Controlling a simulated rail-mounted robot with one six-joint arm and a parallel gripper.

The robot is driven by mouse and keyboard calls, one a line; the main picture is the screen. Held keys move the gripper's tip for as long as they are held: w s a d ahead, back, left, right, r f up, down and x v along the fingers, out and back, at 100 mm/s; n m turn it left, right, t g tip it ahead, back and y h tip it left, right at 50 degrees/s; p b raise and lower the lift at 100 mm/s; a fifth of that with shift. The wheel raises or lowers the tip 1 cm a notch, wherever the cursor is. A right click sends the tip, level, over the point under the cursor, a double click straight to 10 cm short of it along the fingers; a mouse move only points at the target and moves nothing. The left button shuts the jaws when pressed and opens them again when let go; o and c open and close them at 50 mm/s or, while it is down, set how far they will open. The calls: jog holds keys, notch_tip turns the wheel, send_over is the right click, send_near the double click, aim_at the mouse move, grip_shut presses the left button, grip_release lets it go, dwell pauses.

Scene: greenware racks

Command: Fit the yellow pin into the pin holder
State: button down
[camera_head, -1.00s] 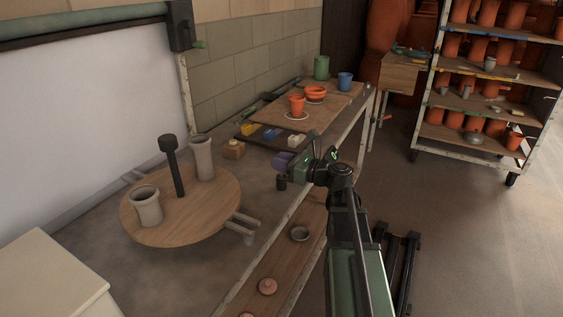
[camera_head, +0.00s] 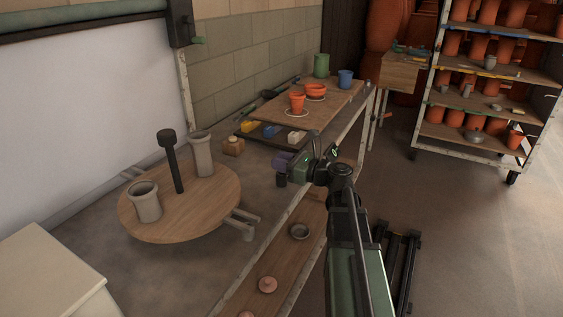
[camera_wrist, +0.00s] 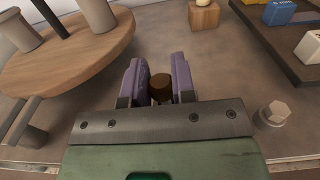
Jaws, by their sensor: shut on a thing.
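My gripper (camera_wrist: 158,82) has purple fingers and is shut on a short dark cylinder with a brown round top (camera_wrist: 161,88). In the head view the dark cylinder (camera_head: 281,180) shows just below the fingers, near the bench's front edge. I cannot tell whether its base touches the bench. A small wooden block (camera_head: 233,147) with a pale yellow piece on top stands behind and left of the gripper; the wrist view shows this block (camera_wrist: 204,16) at the top. I cannot tell for certain which piece is the yellow pin or which is the pin holder.
A round wooden turntable (camera_head: 165,226) with two grey cups and a dark post stands left. A dark tray (camera_head: 262,137) with yellow, blue and white blocks lies behind, beside a board (camera_head: 325,105) with pots. A grey hex piece (camera_wrist: 273,112) sits right of the gripper in the wrist view.

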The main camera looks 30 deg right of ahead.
jog(key=shift+f+b, duration=1)
dwell(1.2)
dwell(1.0)
jog(key=c, duration=0.9)
grip_release()
jog(key=shift+o, duration=0.2)
jog(key=shift+s, duration=0.1)
jog(key=v, duration=1)
jog(key=shift+s+d, duration=0.25)
jog(key=shift+r, duration=0.1)
